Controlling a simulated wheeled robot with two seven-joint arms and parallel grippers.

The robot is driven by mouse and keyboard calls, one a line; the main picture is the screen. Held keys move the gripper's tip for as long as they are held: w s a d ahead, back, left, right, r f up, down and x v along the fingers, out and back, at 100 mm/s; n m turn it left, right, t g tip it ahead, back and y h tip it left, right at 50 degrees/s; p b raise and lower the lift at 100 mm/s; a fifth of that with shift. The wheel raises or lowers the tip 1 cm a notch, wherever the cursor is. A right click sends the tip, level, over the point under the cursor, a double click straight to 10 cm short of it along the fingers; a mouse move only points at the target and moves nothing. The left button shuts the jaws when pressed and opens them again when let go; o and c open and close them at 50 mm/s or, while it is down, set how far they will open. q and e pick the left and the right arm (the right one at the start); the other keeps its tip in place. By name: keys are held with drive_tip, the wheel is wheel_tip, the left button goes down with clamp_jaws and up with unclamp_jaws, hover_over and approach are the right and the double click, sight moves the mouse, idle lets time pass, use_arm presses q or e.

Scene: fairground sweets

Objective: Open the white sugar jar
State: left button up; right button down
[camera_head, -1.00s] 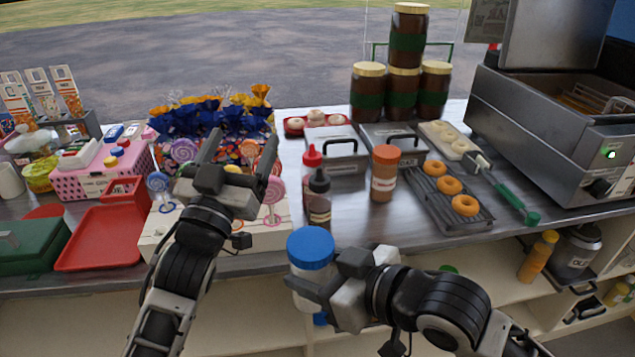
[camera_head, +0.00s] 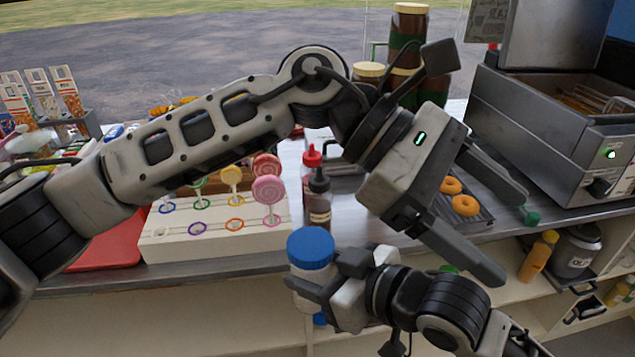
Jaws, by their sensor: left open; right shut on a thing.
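The white sugar jar (camera_head: 312,289) has a blue lid (camera_head: 311,248), which is on it. It is upright, just in front of the counter's front edge. My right gripper (camera_head: 318,276) is shut on the jar's body below the lid. My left gripper (camera_head: 510,236) is open and empty, up and to the right of the jar, in front of the doughnut rack. Its fingers point down and to the right, and its arm crosses the view from the left. Part of the jar's body is hidden behind my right gripper.
A lollipop stand (camera_head: 215,240), a red-capped bottle (camera_head: 311,165) and a dark-capped bottle (camera_head: 319,200) stand behind the jar. Doughnuts (camera_head: 465,206) lie on a rack. A fryer (camera_head: 545,130) stands at right. My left arm hides much of the counter's back.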

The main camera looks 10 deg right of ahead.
use_arm(q)
drive_tip(key=w+a+f+m+t+y, duration=0.4)
drive_tip(key=w+a+f+m+y, duration=0.1)
drive_tip(key=m+t+y, duration=0.3)
drive_tip(key=t+y, duration=0.1)
drive_tip(key=y, duration=0.1)
hover_over(317, 242)
drive_tip(key=shift+r, duration=0.45)
drive_tip(key=shift+f, duration=0.2)
wheel_tip(317, 242, down, 7)
drive_tip(key=shift+f, duration=0.2)
